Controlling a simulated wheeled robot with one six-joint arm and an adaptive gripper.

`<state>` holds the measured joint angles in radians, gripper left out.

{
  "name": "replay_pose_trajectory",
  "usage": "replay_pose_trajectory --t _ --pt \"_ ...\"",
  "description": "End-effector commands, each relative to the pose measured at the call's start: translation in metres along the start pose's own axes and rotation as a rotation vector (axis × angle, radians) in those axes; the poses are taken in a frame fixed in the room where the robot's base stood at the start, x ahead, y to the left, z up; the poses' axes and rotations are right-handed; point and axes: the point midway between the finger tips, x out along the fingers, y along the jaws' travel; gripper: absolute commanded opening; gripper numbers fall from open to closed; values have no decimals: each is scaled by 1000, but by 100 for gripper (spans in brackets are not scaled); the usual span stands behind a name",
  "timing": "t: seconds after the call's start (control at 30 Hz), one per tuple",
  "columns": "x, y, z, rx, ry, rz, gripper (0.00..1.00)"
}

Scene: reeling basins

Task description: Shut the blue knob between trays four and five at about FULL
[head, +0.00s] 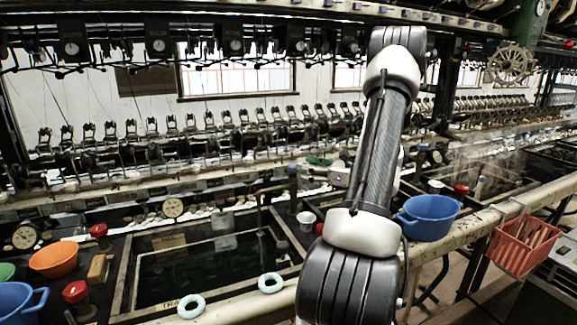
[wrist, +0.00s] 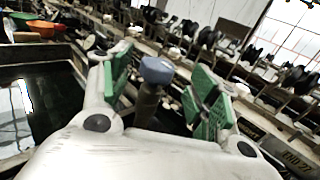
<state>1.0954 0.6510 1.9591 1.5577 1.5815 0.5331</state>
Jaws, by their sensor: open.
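The blue knob (wrist: 157,70) stands on a dark stem, seen in the wrist view between the two green-padded fingers of my gripper (wrist: 162,84). The fingers are spread, with a gap visible on each side of the knob. I cannot tell how far the knob sits along the fingers' depth. In the head view a blue-topped knob (head: 292,170) stands at the back right of the dark water basin (head: 128,270). My gripper (head: 322,161) shows there just to its right, partly hidden behind my arm. No FULL mark is readable.
Red knobs (head: 76,291) stand beside the basin. An orange bowl (head: 54,260), a blue basin (head: 428,218) and a red basket (head: 522,245) are around. A white cup (head: 306,220) stands near my arm. Reeling machinery lines the back. Pale rings (head: 270,283) lie on the front rim.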

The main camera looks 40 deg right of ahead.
Motion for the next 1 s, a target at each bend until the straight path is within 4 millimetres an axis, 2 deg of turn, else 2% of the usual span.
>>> replay_pose_trajectory --t 0.1,0.3,0.63,0.67,0.9,1.0 --pt "22 1 0 -1 1 4 61" --pt "46 1 0 -1 3 3 61" --pt "52 1 0 -1 2 3 61" --pt "52 1 0 -1 2 3 57" --pt "51 1 0 -2 3 3 15" --pt "51 1 0 -2 3 2 15"
